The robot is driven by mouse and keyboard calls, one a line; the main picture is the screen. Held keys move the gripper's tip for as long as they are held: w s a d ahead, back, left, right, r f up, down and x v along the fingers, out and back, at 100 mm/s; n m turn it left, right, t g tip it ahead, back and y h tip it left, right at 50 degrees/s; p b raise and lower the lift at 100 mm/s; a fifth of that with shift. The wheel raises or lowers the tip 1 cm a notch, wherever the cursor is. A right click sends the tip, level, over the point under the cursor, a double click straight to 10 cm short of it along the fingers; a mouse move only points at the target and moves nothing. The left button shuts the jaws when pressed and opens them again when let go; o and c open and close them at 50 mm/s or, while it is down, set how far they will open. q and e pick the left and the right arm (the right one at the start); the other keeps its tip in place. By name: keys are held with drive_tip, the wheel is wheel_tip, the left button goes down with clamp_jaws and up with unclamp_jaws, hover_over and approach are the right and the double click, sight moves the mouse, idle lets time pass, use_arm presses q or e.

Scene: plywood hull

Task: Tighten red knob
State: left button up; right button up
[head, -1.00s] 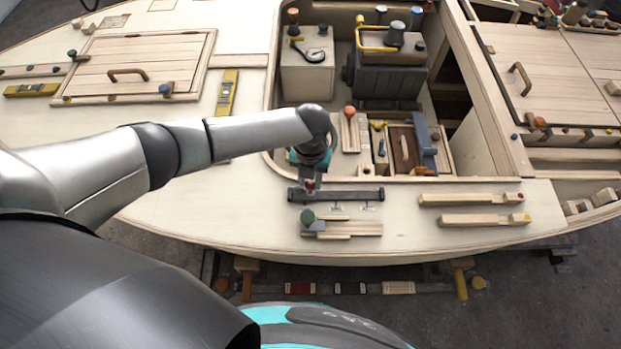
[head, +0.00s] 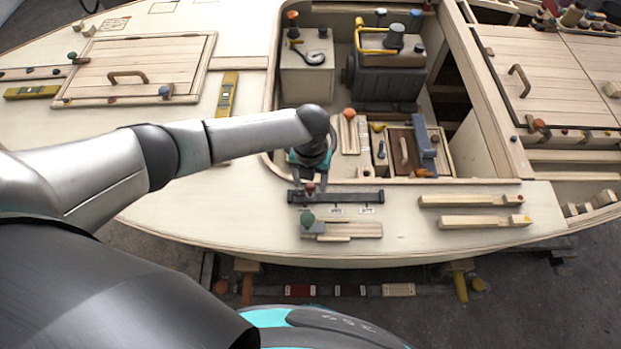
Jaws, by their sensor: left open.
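The small red knob (head: 310,187) sits at the left end of a dark rail (head: 350,197) on the pale plywood deck. My left gripper (head: 309,191) points down at that end of the rail, its fingers open and apart around or just behind the knob. Whether the fingers touch the knob is too small to tell. My right gripper does not show.
Two wooden bars (head: 470,201) lie to the right. Behind the rail is the open cockpit with a small tray (head: 405,150) and a dark engine block (head: 385,80).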

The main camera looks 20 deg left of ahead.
sight(310, 186)
use_arm(q)
wheel_tip(310, 186, up, 15)
drive_tip(key=p, duration=0.1)
drive_tip(key=shift+r, duration=0.15)
idle(0.3)
idle(0.4)
